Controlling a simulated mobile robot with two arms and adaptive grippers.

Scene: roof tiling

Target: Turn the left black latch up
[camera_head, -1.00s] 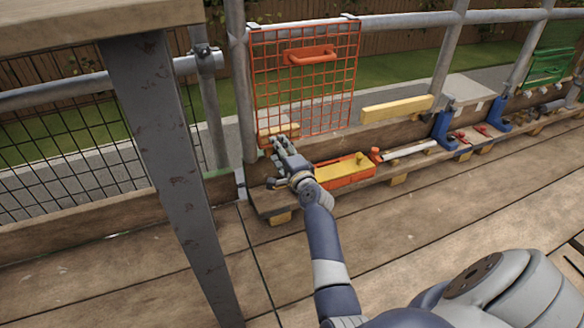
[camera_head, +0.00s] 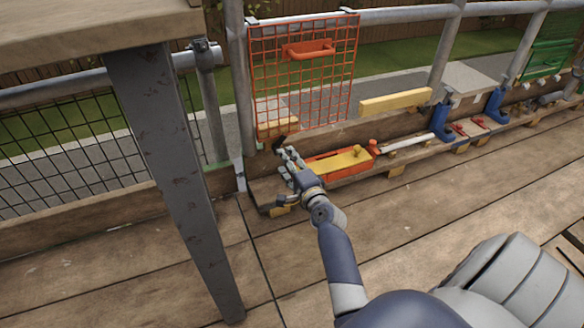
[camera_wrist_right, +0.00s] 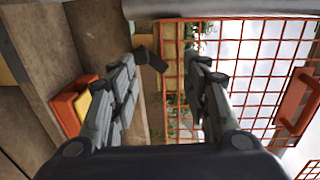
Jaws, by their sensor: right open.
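A small black piece, which looks like the left black latch (camera_head: 279,142), sits at the lower left of an orange mesh panel (camera_head: 303,75). In the right wrist view the black latch (camera_wrist_right: 152,59) shows between the fingertips, nearer the left finger. My right gripper (camera_head: 290,154) is just below the latch in the head view. Its fingers (camera_wrist_right: 161,62) are spread and empty in the wrist view. I cannot tell whether a finger touches the latch. My left gripper is in no view.
An orange box with a yellow top (camera_head: 340,162) lies on the low shelf right of my gripper. A grey post (camera_head: 240,90) stands to the left. A yellow bar (camera_head: 396,101) lies on the kickboard. The deck in front is clear.

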